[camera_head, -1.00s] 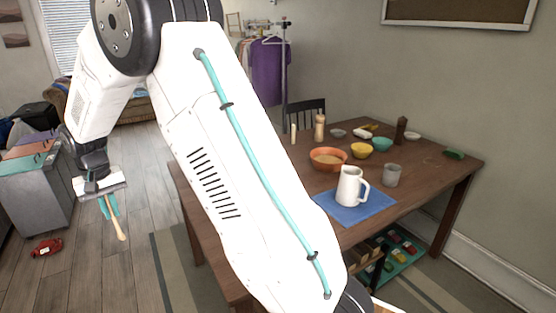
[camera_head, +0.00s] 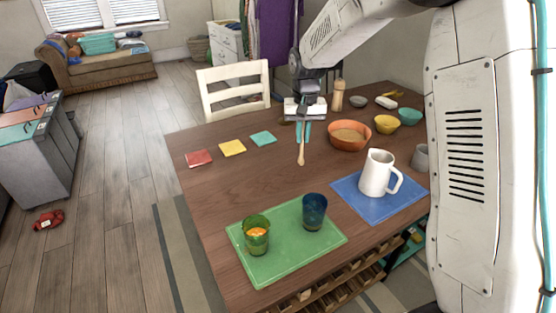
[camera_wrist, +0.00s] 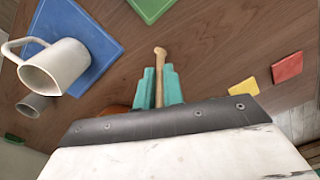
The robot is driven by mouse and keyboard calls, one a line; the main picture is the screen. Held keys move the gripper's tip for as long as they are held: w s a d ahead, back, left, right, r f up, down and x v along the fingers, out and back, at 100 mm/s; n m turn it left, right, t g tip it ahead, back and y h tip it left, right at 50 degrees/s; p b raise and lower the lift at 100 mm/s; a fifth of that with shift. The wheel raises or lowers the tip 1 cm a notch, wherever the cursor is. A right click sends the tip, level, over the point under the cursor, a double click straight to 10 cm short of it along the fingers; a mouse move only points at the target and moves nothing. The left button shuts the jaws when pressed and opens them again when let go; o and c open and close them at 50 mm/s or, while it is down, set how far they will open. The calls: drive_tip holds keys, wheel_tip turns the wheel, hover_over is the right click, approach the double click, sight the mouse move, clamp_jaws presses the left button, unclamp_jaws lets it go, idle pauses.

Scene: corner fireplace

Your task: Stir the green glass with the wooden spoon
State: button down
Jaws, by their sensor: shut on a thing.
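My gripper (camera_head: 304,130) is shut on the wooden spoon (camera_head: 301,155), which hangs downward above the table. In the wrist view the spoon (camera_wrist: 160,62) sticks out between the teal fingertips (camera_wrist: 160,85). The green glass (camera_head: 257,240) stands upright on the green mat at the table's near left, with something orange inside. My gripper and spoon are apart from it, farther back and to the right. A blue glass (camera_head: 314,212) stands on the same mat, right of the green glass.
A white pitcher (camera_head: 376,175) stands on a blue mat (camera_head: 347,190) right of the spoon. An orange bowl (camera_head: 364,142) and smaller bowls are behind it. Red (camera_head: 198,159), yellow (camera_head: 232,148) and teal squares lie at the far left. The green mat (camera_head: 275,278) is at the front.

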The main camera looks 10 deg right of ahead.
drive_tip(key=s+a+r+n, duration=0.3)
drive_tip(key=s+a+n, duration=0.3)
drive_tip(key=s+a, duration=0.35)
drive_tip(key=s+a+r+n, duration=0.3)
drive_tip(key=s+a+n, duration=0.2)
drive_tip(key=s+a, duration=0.4)
wheel_tip(320, 180, down, 14)
drive_tip(key=s, duration=0.1)
drive_tip(key=shift+d+f, duration=0.2)
drive_tip(key=shift+d, duration=0.2)
drive_tip(key=shift+d, duration=0.1)
